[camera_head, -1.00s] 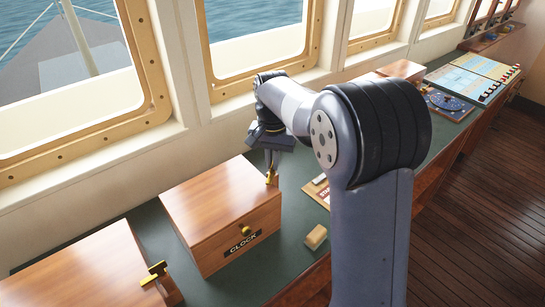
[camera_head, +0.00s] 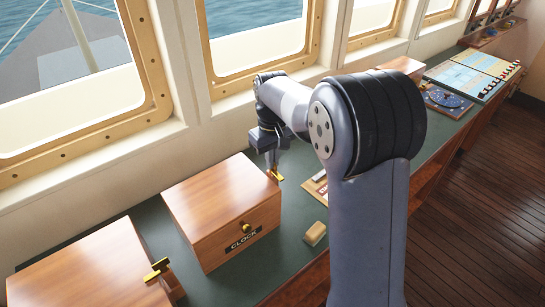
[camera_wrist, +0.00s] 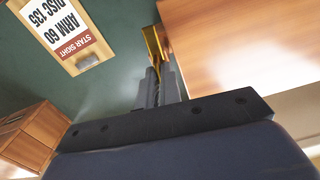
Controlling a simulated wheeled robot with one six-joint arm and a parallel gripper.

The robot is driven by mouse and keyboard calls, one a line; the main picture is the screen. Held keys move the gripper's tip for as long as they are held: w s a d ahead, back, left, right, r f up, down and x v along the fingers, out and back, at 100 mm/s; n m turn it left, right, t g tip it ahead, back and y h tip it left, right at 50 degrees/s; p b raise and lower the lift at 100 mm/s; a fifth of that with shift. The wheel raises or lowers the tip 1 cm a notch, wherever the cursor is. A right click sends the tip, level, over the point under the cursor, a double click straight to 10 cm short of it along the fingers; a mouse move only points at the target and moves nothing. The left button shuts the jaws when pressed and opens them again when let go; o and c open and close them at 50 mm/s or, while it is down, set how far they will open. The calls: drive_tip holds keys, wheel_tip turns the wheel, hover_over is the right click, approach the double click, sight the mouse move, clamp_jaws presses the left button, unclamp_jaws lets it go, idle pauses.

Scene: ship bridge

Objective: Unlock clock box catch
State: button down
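The clock box (camera_head: 222,205) is a wooden box with a brass knob and a CLOCK label on its front. Its brass catch (camera_head: 275,176) is on the right side, and now looks close to level. My gripper (camera_head: 271,163) points down at the catch from above. In the wrist view, the fingers (camera_wrist: 158,76) are close together on the end of the brass catch (camera_wrist: 153,45), beside the wooden box (camera_wrist: 240,45). The fingertips partly hide the catch.
A second wooden box (camera_head: 85,268) with its own brass catch (camera_head: 158,269) stands at left. A small tan block (camera_head: 314,233) lies in front right. A STAR SIGHT card (camera_wrist: 66,32) lies on the green desktop. Windows line the back.

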drive_tip(key=shift+n, duration=0.6)
drive_tip(key=c, duration=1.6)
unclamp_jaws()
wheel_tip(320, 180, up, 11)
drive_tip(key=b, duration=0.1)
drive_tip(key=shift+f, duration=0.15)
wheel_tip(320, 180, down, 11)
drive_tip(key=shift+r+p, duration=0.15)
drive_tip(key=shift+p, duration=0.45)
